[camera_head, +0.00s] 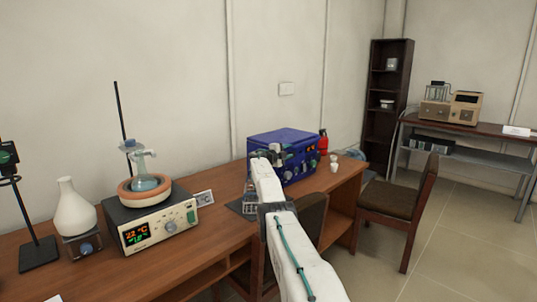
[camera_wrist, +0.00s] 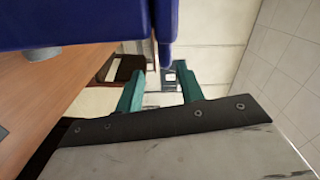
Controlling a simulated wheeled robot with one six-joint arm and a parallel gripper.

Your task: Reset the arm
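My white arm reaches from the bottom of the head view to the front of the blue muffle furnace (camera_head: 290,143) on the brown table (camera_head: 215,235). My gripper (camera_wrist: 160,92) shows in the wrist view with its two teal fingers apart and nothing held between them. A small pale square thing shows beyond the fingertips, too small to name. The blue body of the furnace (camera_wrist: 80,20) fills the top left of the wrist view, close to the fingers. In the head view the fingers are hard to make out against the furnace.
A heater with a red and green display (camera_head: 150,230) holds a round flask. A white flask (camera_head: 73,208) stands to its left. Small white cups (camera_head: 334,165) and a red extinguisher (camera_head: 323,142) are right of the furnace. Chairs (camera_head: 395,200) stand by the table. Open floor lies at right.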

